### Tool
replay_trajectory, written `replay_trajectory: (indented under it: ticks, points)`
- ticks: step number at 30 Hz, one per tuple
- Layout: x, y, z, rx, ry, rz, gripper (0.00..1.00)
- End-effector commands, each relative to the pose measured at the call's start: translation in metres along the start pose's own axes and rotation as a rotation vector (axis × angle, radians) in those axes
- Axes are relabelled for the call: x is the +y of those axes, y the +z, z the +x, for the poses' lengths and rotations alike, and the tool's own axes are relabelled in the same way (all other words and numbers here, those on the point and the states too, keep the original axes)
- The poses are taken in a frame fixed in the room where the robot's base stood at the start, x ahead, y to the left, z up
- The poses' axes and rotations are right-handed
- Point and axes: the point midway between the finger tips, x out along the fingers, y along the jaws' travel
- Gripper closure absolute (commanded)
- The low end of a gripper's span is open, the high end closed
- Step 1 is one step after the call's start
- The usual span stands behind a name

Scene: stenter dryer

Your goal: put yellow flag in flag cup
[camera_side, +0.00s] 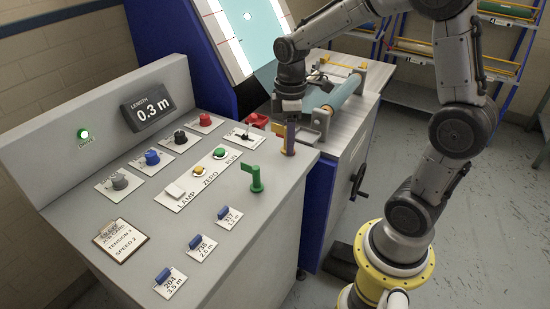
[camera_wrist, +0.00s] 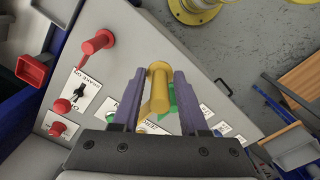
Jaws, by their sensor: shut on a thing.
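My gripper (camera_side: 290,128) is above the right back part of the grey console, fingers pointing down. In the wrist view its purple fingers (camera_wrist: 160,76) are shut on the yellow flag (camera_wrist: 157,88), one on each side.
A green flag (camera_side: 255,178) stands on the console in front of the gripper. A red flag (camera_wrist: 96,42) stands between the box and gripper in the wrist view. Knobs (camera_side: 152,157), buttons and blue-tabbed cards (camera_side: 223,213) cover the console. A roller machine is behind.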

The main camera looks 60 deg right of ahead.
Motion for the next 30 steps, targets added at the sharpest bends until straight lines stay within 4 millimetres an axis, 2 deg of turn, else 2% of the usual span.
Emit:
replay_trajectory:
  ticks: [1,6,14,20,30]
  points:
    - [0.005,-0.004,0.012,-0.005,-0.006,0.0,1.0]
    - [0.022,-0.018,0.037,-0.003,-0.003,0.0,1.0]
    - [0.033,-0.028,0.053,-0.001,-0.001,0.0,1.0]
    - [0.035,-0.03,0.079,-0.002,-0.002,0.0,1.0]
    - [0.035,-0.03,0.084,0.0,0.0,0.0,1.0]
